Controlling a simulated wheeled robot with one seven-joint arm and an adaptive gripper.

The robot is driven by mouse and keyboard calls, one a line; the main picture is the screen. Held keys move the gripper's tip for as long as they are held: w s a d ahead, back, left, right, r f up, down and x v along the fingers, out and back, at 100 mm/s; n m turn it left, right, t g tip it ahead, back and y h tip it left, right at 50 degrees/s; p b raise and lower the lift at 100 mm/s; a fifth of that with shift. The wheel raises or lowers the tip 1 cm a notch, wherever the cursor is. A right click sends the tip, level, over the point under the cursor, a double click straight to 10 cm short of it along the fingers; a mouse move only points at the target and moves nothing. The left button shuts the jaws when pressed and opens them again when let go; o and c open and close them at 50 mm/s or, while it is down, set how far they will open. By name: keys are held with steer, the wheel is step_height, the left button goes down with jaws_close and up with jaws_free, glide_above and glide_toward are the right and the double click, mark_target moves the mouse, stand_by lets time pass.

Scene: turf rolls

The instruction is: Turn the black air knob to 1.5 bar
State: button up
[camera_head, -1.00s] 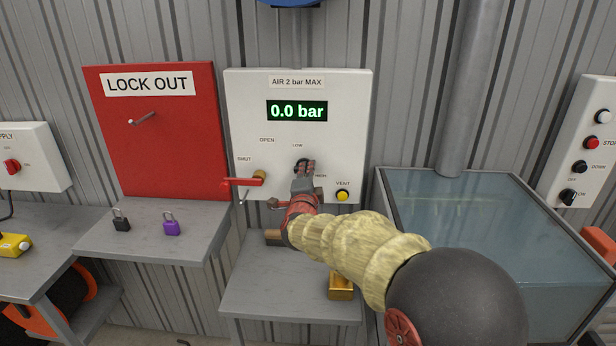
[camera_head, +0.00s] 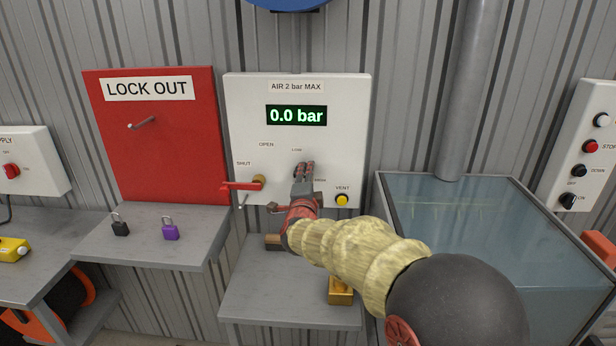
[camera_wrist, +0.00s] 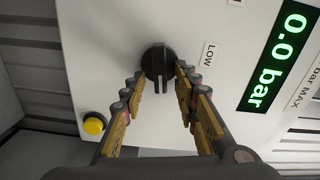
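The black air knob (camera_wrist: 157,63) is on the white air panel (camera_head: 346,100), with its pointer bar facing down in the wrist view. My gripper (camera_wrist: 160,72) is open, with one fingertip on each side of the knob. The fingertips are close to its rim; I cannot tell whether they touch.
A red valve lever (camera_head: 238,186) points left, below the SHUT label. A yellow VENT button (camera_head: 342,200) is right of my gripper. A grey shelf (camera_head: 285,300) with a brass block (camera_head: 340,291) is below. A glass-topped tank (camera_head: 480,220) stands at right.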

steer(key=s, duration=1.2)
steer(key=shift+a, duration=0.2)
